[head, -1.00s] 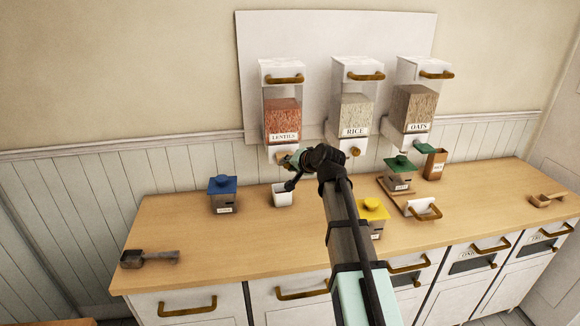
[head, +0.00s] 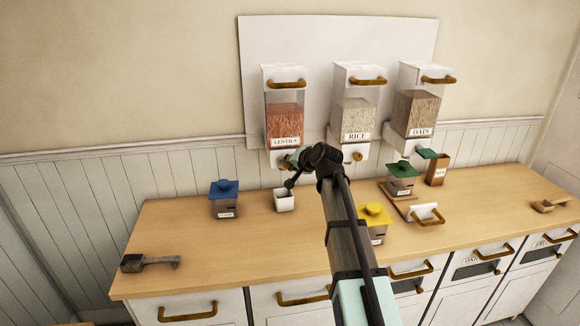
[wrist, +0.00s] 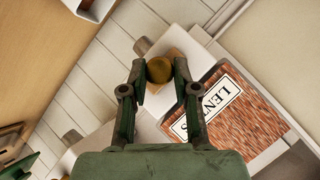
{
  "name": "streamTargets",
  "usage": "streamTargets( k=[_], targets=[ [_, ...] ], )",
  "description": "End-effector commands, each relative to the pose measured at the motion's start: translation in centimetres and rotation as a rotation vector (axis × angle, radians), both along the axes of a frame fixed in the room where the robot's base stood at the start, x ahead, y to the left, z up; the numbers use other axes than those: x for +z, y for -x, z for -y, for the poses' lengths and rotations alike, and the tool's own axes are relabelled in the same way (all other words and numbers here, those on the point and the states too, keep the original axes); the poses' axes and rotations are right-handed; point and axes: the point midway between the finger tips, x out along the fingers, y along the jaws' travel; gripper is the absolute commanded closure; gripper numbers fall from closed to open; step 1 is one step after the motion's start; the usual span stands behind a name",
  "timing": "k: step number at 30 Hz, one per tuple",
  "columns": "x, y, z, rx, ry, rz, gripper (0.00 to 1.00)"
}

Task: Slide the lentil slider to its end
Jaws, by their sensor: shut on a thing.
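The lentil dispenser (head: 284,122) hangs at the left of the wall row, a clear bin of red lentils with a LENTILS label. Its slider's round brass knob (wrist: 159,70) shows in the wrist view at the dispenser's lower end. My gripper (wrist: 160,72) is shut on this knob, one finger on each side. In the head view my gripper (head: 286,164) is at the base of the lentil dispenser, and my wrist partly hides the slider there. How far the slider is out cannot be told.
A small white cup (head: 284,201) stands on the counter below the lentil dispenser. A blue-lidded canister (head: 225,199) is to its left and a yellow-lidded one (head: 375,222) to its right. The rice dispenser (head: 356,118) hangs close on the right.

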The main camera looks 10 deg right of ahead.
Motion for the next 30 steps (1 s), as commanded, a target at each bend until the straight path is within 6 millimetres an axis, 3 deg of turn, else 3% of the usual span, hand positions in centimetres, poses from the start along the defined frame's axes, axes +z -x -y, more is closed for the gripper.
streamTargets(
  k=[9,10,12,23,30],
  targets=[
    [-0.1,0.1,0.0,0.000,0.001,-0.002,1.00],
    [-0.1,0.1,0.0,0.000,0.001,-0.002,0.67],
    [-0.1,0.1,0.0,0.000,0.001,-0.002,0.42],
    [0.0,0.2,0.1,0.000,0.000,0.000,0.41],
    [1.3,2.4,0.8,-0.001,0.000,0.001,0.41]
  ],
)
